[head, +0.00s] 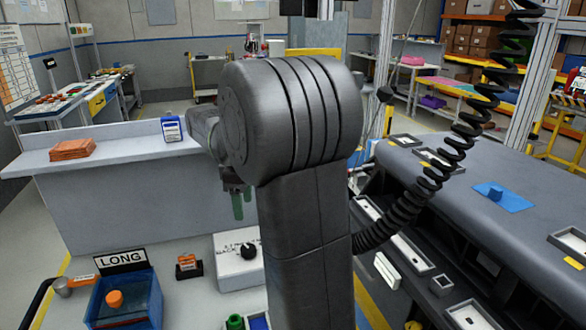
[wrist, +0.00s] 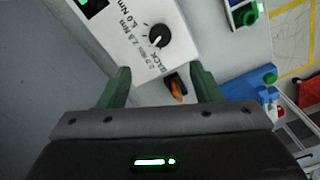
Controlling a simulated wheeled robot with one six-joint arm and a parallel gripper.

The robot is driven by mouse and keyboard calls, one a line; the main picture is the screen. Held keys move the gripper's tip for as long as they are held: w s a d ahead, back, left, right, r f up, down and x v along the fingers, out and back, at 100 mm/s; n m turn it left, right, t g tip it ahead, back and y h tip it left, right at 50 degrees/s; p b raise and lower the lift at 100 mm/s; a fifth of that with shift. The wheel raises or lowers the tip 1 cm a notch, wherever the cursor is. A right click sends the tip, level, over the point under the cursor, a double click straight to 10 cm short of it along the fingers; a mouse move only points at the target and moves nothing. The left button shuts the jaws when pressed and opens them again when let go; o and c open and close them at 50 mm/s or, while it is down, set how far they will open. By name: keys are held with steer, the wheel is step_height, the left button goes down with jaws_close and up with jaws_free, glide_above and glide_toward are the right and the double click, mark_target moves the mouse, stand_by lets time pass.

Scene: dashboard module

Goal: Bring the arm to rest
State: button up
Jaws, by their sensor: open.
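My gripper (wrist: 161,86) shows in the wrist view with its two green fingers spread apart and nothing between them. In the head view my gripper (head: 241,205) is partly hidden behind my own dark arm, with its fingers hanging down above the bench. My arm stands bent in the middle of the head view. Below the fingers is a white box (head: 232,269) with a black knob; the box (wrist: 128,42) also shows in the wrist view. A small orange piece in a black holder (head: 188,266) lies beside it, and the orange piece (wrist: 177,88) appears beyond the fingers.
A blue bin (head: 125,300) with a LONG sign (head: 122,261) stands at lower left. A pale ledge (head: 110,153) behind carries orange pads (head: 72,149) and a blue-and-white device (head: 171,129). The grey dashboard (head: 450,190) and a black coiled cable (head: 433,172) are at right.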

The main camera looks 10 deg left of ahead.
mark_target(248, 247)
steer(key=shift+f, duration=0.1)
step_height(248, 247, down, 14)
steer(key=shift+r, duration=0.15)
stand_by(0.3)
